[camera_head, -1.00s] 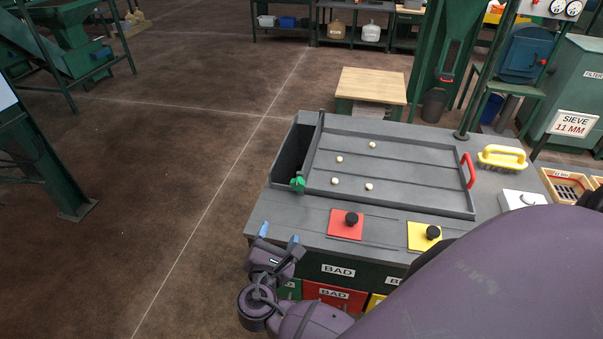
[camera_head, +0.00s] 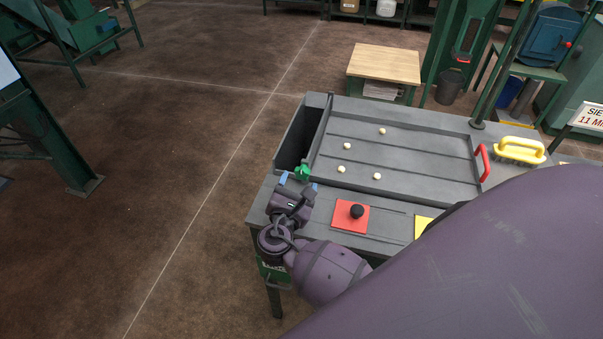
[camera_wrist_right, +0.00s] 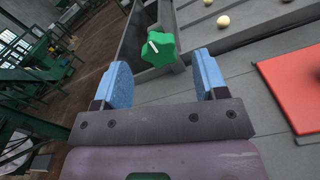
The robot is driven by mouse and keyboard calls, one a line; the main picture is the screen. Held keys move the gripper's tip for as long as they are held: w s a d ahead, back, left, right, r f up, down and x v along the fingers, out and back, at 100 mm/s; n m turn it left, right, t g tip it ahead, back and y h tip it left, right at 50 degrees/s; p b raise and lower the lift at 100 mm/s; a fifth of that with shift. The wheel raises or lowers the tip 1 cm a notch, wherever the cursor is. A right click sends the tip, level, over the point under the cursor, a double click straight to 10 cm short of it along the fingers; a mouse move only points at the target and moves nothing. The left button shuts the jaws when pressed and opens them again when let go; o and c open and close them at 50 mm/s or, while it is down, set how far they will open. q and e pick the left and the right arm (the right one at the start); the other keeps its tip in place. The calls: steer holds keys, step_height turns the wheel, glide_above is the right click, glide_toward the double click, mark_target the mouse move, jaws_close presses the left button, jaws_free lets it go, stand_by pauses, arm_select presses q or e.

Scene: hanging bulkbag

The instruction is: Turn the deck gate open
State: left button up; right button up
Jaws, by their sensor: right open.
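The deck (camera_head: 410,165) is a grey ribbed tray with several small pale balls on it. At its left end a dark upright gate plate (camera_head: 319,135) stands beside a deep trough. A green star-shaped knob (camera_head: 302,173) sits at the near end of the gate. My right gripper (camera_head: 298,182) is open just in front of the knob. Its blue fingertips (camera_wrist_right: 163,78) lie either side of it, apart from it. My left gripper is not in view.
A red plate with a black knob (camera_head: 357,212) is right of my right gripper, with a partly hidden yellow plate (camera_head: 424,226) beyond. A red handle (camera_head: 482,162) and yellow brush (camera_head: 520,150) are at the right.

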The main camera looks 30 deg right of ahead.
mark_target(301, 176)
steer(key=shift+x, duration=1.75)
steer(key=shift+c, duration=0.2)
steer(key=c, duration=0.9)
